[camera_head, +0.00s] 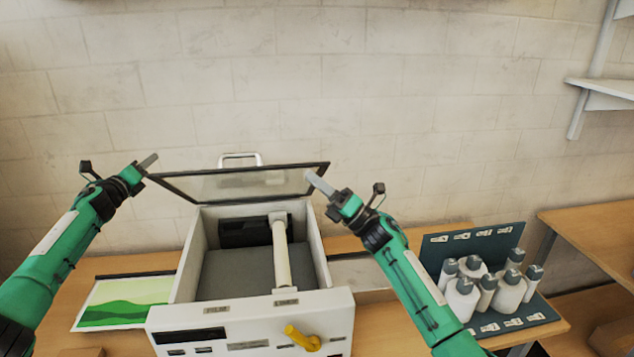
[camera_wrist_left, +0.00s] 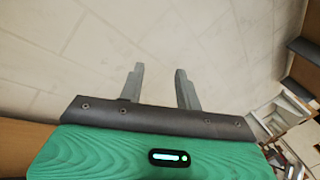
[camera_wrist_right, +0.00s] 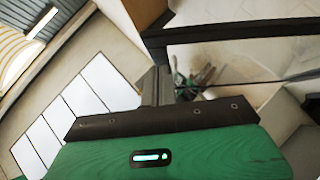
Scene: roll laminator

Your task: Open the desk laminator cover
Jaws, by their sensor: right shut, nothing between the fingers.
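The desk laminator (camera_head: 250,318) is a white box on the bench with its inside exposed. A pale roller (camera_head: 281,258) runs over the grey bed inside. Its cover (camera_head: 240,186), a dark-framed clear pane, stands raised above the box's rear, with a metal handle (camera_head: 240,157) at its far edge. My left gripper (camera_head: 150,160) is by the cover's left corner; its fingers stand apart and empty in the left wrist view (camera_wrist_left: 160,82). My right gripper (camera_head: 317,180) is shut and empty at the cover's right edge. In the right wrist view the dark cover frame (camera_wrist_right: 245,31) passes close to the fingertips; contact is unclear.
A yellow lever (camera_head: 302,338) sticks out of the laminator's front panel. A green landscape print (camera_head: 122,303) lies left of the box. A dark rack (camera_head: 480,240) with several white bottles (camera_head: 462,299) stands at right. A brick wall (camera_head: 420,90) rises behind.

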